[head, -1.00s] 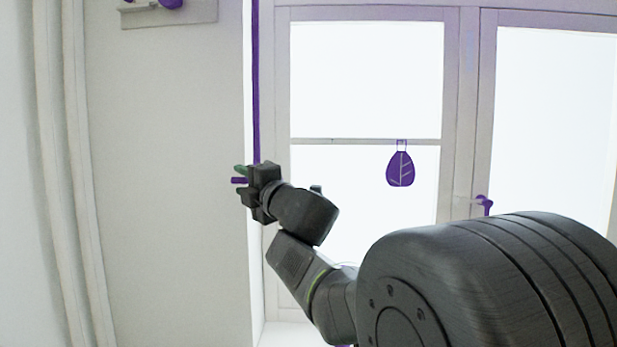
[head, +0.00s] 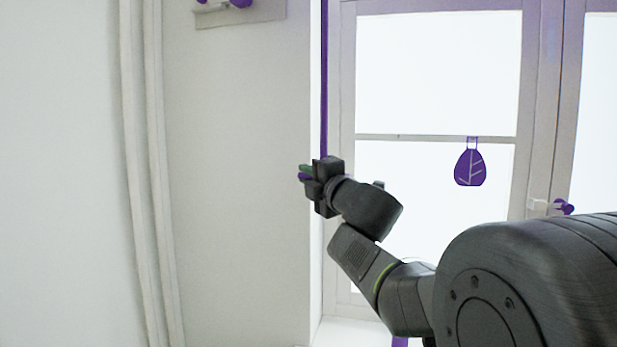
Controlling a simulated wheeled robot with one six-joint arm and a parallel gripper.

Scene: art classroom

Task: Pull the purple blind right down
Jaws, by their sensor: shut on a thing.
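A narrow purple strip (head: 324,80), like a blind's cord or strap, hangs straight down along the window's left side. It runs from the top of the head view to my gripper (head: 310,175). My gripper is shut on the strip's lower part; the fingers hide the exact hold. A small purple end and a green piece (head: 304,167) stick out on the left of the fingers. The purple blind's cloth is not clearly in view; the panes below the top edge are uncovered.
Pale vertical pipes (head: 140,170) run down the left wall. A small board (head: 240,14) is at the top left.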

